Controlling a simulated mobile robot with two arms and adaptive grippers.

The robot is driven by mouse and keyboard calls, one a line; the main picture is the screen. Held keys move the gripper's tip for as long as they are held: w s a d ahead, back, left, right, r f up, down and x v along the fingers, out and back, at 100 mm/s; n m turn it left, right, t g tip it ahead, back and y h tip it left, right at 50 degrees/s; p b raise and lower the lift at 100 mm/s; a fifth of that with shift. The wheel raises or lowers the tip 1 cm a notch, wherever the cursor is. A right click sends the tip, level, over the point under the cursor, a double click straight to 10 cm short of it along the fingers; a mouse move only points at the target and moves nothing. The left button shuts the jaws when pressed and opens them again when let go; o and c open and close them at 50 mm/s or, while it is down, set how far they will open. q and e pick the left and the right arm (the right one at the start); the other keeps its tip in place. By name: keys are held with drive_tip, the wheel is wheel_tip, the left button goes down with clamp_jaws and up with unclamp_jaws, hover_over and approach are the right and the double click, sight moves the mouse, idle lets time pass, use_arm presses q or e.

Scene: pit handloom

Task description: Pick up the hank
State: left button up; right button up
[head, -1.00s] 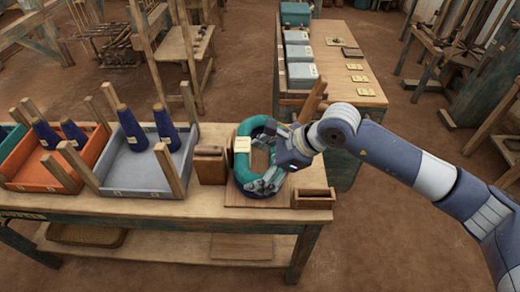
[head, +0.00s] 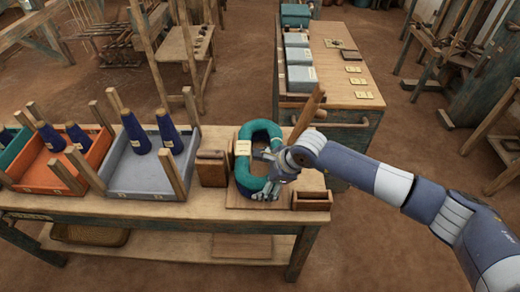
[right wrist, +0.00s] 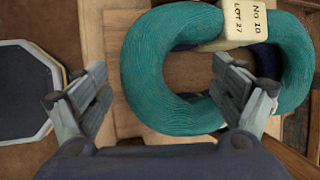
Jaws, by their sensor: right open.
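The hank (head: 246,170) is a teal ring of yarn with a pale tag marked "No 10 LOT 27" (right wrist: 243,22). It lies on a wooden board (head: 232,199) at the right end of the bench. My right gripper (head: 264,171) is open at the hank's right, near side. In the right wrist view, the hank (right wrist: 150,75) shows between and beyond the spread fingers. The right finger overlaps its near right part and opening; the left finger is clear of its left edge. I cannot tell whether either finger touches it. My left gripper is not in view.
A small wooden box (head: 212,168) stands close left of the hank, and a low wooden tray (head: 312,201) close right. Grey (head: 120,190) and orange (head: 42,180) trays with blue cones stand further left. A side table (head: 352,98) stands behind.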

drive_tip(key=shift+w+a+f, duration=0.1)
drive_tip(key=shift+a+f, duration=0.1)
drive_tip(key=shift+f, duration=0.35)
drive_tip(key=shift+r, duration=0.1)
drive_tip(key=c, duration=1.2)
